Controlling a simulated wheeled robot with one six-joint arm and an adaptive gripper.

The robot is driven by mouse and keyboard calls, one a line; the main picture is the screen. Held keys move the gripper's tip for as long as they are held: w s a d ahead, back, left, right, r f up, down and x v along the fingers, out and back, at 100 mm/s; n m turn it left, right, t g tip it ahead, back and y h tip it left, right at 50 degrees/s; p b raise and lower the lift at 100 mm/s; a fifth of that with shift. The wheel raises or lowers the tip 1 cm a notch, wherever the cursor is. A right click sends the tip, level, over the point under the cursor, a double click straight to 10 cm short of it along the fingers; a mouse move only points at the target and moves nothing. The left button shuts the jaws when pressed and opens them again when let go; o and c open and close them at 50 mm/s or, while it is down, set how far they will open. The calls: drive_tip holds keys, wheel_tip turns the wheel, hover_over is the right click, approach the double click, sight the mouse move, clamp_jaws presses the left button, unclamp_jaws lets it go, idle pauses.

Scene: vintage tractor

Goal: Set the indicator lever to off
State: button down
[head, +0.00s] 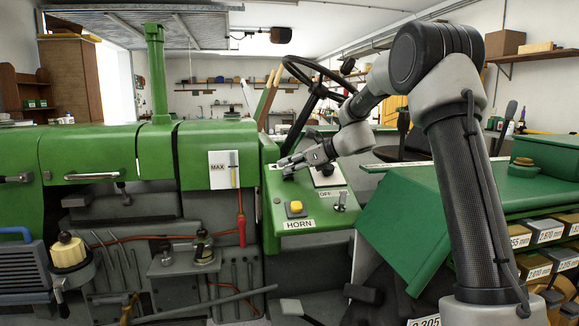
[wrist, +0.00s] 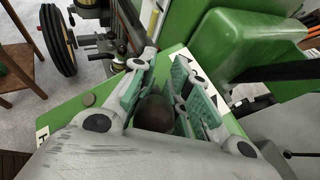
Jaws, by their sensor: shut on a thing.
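The green control panel (head: 307,231) stands in the middle of the head view, below the steering wheel. My gripper (head: 283,163) is low over the panel's upper left part, coming from the right. In the wrist view, my gripper (wrist: 163,76) has its green-padded fingers on both sides of a dark round knob, which I take to be the indicator lever (wrist: 155,112). It is shut on this knob. The lever's shaft is mostly hidden by the fingers. A white plate with black arrow marks (wrist: 203,72) lies beside the right finger.
A yellow horn button (head: 295,207) and a small toggle switch (head: 340,203) with an OFF label (head: 325,194) sit lower on the panel. The steering wheel (head: 318,82) rises close behind my gripper. A green workbench with drawers (head: 470,205) stands to the right.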

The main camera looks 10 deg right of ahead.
drive_tip(key=shift+a+r+h, duration=0.1)
drive_tip(key=shift+a+h, duration=0.5)
drive_tip(key=shift+h, duration=0.6)
drive_tip(key=shift+a+f+t+h, duration=0.2)
drive_tip(key=shift+t+h, duration=0.2)
drive_tip(key=shift+h, duration=0.5)
drive_tip(key=shift+w+m+h, duration=0.1)
drive_tip(key=shift+m+h, duration=0.2)
drive_tip(key=shift+h, duration=0.1)
drive_tip(key=c, duration=1.4)
unclamp_jaws()
drive_tip(key=shift+o, duration=0.2)
drive_tip(key=shift+r, duration=0.1)
drive_tip(key=v, duration=1.2)
